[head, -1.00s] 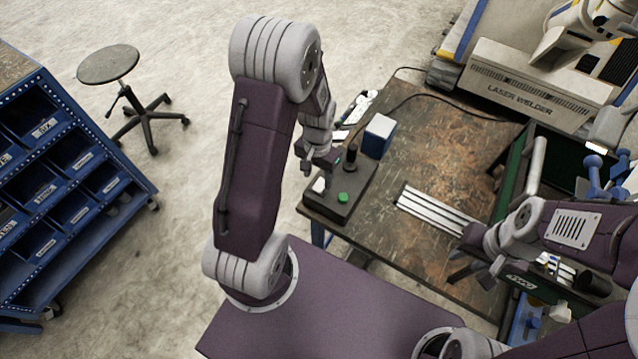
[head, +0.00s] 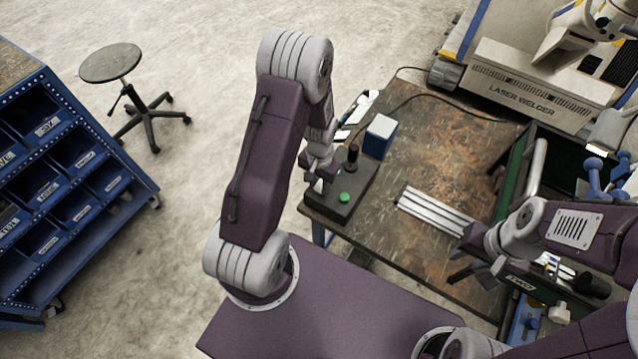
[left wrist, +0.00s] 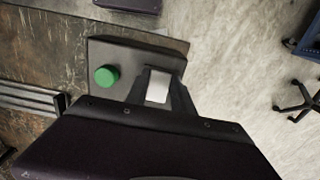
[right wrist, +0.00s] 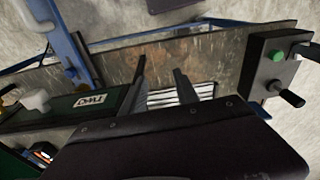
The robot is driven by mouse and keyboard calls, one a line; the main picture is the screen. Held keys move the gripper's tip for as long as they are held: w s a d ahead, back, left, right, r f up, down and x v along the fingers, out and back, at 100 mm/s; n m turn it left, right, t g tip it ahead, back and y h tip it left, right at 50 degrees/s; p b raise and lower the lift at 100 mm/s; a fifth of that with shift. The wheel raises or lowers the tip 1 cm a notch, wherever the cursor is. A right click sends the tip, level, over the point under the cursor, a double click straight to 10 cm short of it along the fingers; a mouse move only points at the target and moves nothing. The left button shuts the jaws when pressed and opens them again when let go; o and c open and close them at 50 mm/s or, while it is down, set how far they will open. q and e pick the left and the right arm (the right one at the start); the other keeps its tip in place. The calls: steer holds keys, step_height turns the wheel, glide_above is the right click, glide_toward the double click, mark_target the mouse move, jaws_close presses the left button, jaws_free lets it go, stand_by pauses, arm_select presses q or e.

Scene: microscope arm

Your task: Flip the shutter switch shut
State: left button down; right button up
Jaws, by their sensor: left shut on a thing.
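The dark control box (head: 335,207) sits on the near left corner of the workbench, with a green button (head: 344,197) and a black upright knob (head: 353,157). It also shows in the left wrist view (left wrist: 105,52) and right wrist view (right wrist: 262,62). The white shutter switch (left wrist: 158,87) is on the box beside the green button (left wrist: 106,77). My left gripper (left wrist: 155,84) is shut on the switch, one finger on each side. In the head view my left gripper (head: 318,183) largely hides the switch. My right gripper (right wrist: 160,76) is open and empty over the bench.
A blue and white box (head: 379,136) stands beyond the control box. A ribbed metal plate (head: 432,210) lies mid-bench, left of my right gripper. The laser welder (head: 530,92) stands behind. A cable runs across the back of the bench. The bench middle is mostly bare.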

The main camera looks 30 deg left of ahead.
arm_select(q)
steer(key=shift+w+r+g+p, duration=0.1)
steer(key=shift+r+g+p, duration=0.3)
steer(key=shift+p, duration=0.2)
steer(key=shift+w+f+g, duration=0.15)
steer(key=shift+g, duration=0.25)
steer(key=shift+w+f+g, duration=0.2)
steer(key=shift+w+g, duration=0.1)
steer(key=shift+g, duration=0.5)
steer(key=shift+r+g, duration=0.15)
steer(key=shift+g, duration=0.35)
steer(key=c, duration=1.1)
jaws_free()
